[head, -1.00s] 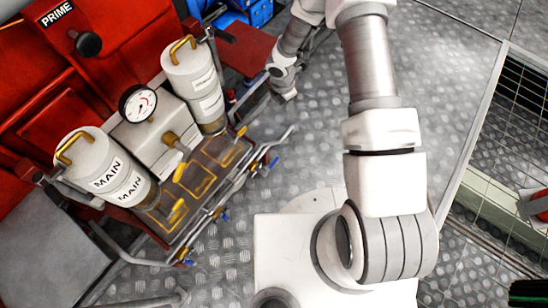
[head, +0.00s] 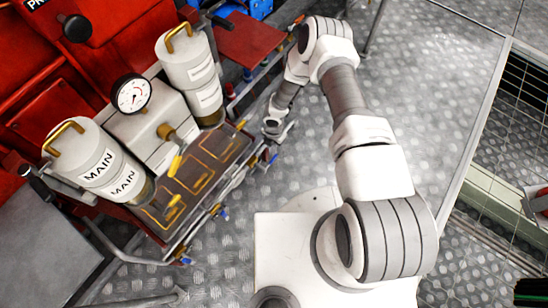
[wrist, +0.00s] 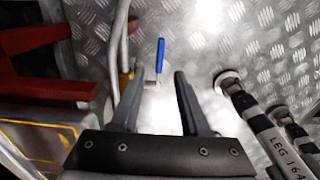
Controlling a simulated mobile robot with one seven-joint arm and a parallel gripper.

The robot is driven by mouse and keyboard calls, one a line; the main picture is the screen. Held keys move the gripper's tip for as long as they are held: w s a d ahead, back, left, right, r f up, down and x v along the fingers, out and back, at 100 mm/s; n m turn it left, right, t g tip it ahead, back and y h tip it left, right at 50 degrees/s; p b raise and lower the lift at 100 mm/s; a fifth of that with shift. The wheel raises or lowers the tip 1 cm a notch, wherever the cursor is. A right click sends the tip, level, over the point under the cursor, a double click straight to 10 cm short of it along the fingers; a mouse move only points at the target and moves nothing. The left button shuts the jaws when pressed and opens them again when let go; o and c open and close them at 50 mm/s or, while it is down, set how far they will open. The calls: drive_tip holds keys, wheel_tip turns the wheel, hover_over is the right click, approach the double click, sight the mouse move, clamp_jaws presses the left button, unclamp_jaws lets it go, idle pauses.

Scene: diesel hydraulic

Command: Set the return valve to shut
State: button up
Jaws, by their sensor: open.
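In the wrist view a valve lever with a blue handle (wrist: 161,50) stands upright in the picture, just beyond the gap between my fingertips. My gripper (wrist: 159,76) is open, with nothing between its fingers. In the head view my gripper (head: 273,128) is small, beside the right end of the pipe rail. Blue handles show along that rail, one near my gripper (head: 273,158) and one farther down (head: 222,212). Yellow-handled valves sit on the unit, one by the block (head: 176,165) and one by the near canister (head: 174,201). No readable label shows which is the return valve.
Two white canisters, one marked MAIN (head: 95,160) and one farther back (head: 190,72), flank a gauge (head: 132,95). A red panel (head: 243,38) lies beyond. Plate floor is open to the right.

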sight(274, 158)
wheel_tip(274, 158, down, 8)
drive_tip(key=b, duration=0.2)
drive_tip(key=shift+f+b, duration=0.15)
drive_tip(key=shift+b, duration=0.25)
clamp_jaws()
idle(1.1)
